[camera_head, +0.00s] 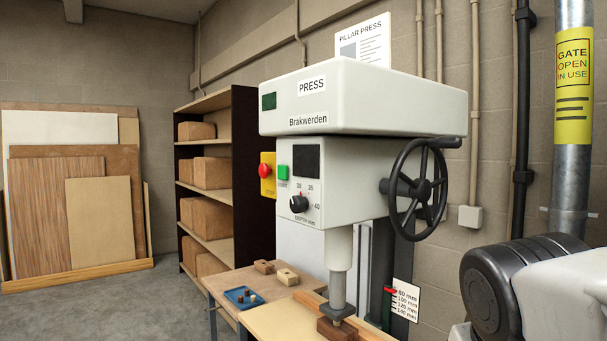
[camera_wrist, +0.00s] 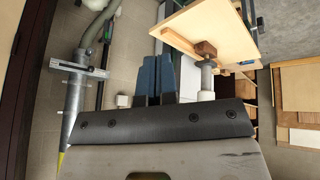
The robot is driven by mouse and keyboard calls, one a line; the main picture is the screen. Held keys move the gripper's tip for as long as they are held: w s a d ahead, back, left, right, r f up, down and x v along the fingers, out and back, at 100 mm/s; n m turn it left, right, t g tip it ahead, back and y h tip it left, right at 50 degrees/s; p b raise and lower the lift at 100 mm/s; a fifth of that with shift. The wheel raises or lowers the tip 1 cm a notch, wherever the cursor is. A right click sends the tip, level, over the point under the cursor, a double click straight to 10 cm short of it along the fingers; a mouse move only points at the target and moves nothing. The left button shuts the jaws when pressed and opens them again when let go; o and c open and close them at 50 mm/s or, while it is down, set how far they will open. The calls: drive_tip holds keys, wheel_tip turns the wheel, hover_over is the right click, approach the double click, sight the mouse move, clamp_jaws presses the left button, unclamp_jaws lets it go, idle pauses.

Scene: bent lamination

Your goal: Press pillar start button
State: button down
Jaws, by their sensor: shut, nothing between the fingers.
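The pillar press (camera_head: 365,95) stands in the middle of the head view, a white machine with a black handwheel on its right. Its green start button (camera_head: 283,173) is on the front-left of the press head, with a small label below it. A red stop button (camera_head: 265,170) on a yellow plate sits just left of it. My gripper (camera_wrist: 154,64) shows in the wrist view as two blue-grey fingers close together, shut and empty. It is apart from the press table (camera_wrist: 225,22). The start button cannot be made out in the wrist view, and the gripper is outside the head view.
A depth dial (camera_head: 299,204) sits below the buttons. The handwheel (camera_head: 418,188) sticks out at right. The press ram stands over a wooden block (camera_head: 337,328) on the table. A shelf (camera_head: 215,175) with boxes stands behind. A grey pole (camera_head: 572,180) rises at right.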

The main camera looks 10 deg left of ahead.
drive_tip(key=w+a+r+n+t+h, duration=0.1)
drive_tip(key=w+a+r+n, duration=0.3)
drive_tip(key=w+r, duration=0.5)
drive_tip(key=n+t, duration=0.6)
drive_tip(key=n, duration=0.2)
approach(283, 173)
drive_tip(key=a+f, duration=0.4)
drive_tip(key=a, duration=0.5)
drive_tip(key=shift+w+d+r+m+y, duration=0.1)
drive_tip(key=shift+w+m+y, duration=0.1)
drive_tip(key=shift+m+y, duration=0.1)
drive_tip(key=shift+w+d, duration=0.1)
drive_tip(key=w+d, duration=0.6)
